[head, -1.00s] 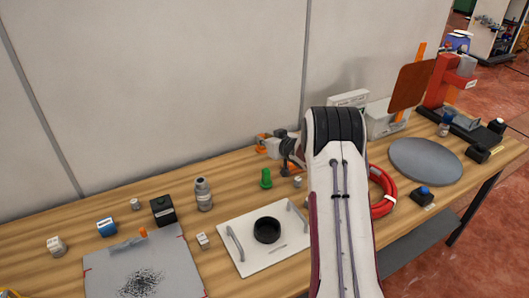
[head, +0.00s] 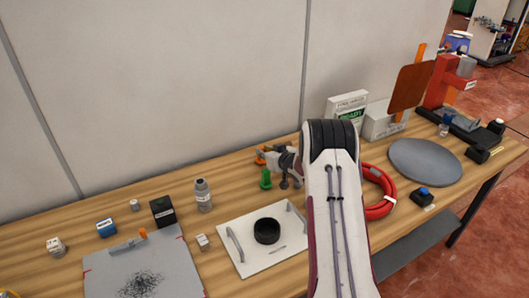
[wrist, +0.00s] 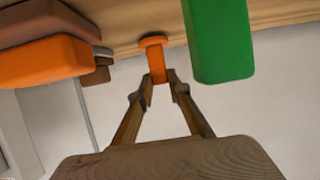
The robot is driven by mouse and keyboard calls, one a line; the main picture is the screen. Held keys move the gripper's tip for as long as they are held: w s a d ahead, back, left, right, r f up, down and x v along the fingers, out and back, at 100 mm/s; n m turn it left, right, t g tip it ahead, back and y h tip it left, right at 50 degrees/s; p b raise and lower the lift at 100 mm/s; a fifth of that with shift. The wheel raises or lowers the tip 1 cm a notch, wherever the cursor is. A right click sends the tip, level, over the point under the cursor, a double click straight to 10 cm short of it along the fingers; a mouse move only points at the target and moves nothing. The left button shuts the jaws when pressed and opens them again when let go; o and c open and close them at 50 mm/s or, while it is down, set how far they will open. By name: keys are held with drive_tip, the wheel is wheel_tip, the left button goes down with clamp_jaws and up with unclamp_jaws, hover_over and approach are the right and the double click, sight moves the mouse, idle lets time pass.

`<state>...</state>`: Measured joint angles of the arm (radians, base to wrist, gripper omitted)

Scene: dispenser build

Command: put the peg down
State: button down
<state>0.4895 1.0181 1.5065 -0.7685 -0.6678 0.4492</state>
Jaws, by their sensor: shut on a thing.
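My gripper (wrist: 159,80) is shut on a small orange peg (wrist: 154,58), with one fingertip on each side of it. In the wrist view the peg's wider end points toward the wooden table; I cannot tell whether it touches the surface. In the head view my gripper (head: 270,158) is low over the back of the table, partly hidden by my arm, and the peg cannot be made out clearly. A green piece (wrist: 218,38) is close beside the peg in the wrist view; it stands upright on the table in the head view (head: 265,179).
An orange block (wrist: 42,62) with brown blocks lies near the gripper. A white tray (head: 240,255) with a black ring is in front. A grey bottle (head: 203,195) stands left, a red coil (head: 383,208) right, and a white box (head: 346,108) behind my arm.

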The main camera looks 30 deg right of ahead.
drive_tip(key=shift+f, duration=0.3)
drive_tip(key=c, duration=1.9)
unclamp_jaws()
drive_tip(key=shift+r, duration=0.2)
drive_tip(key=v, duration=1.2)
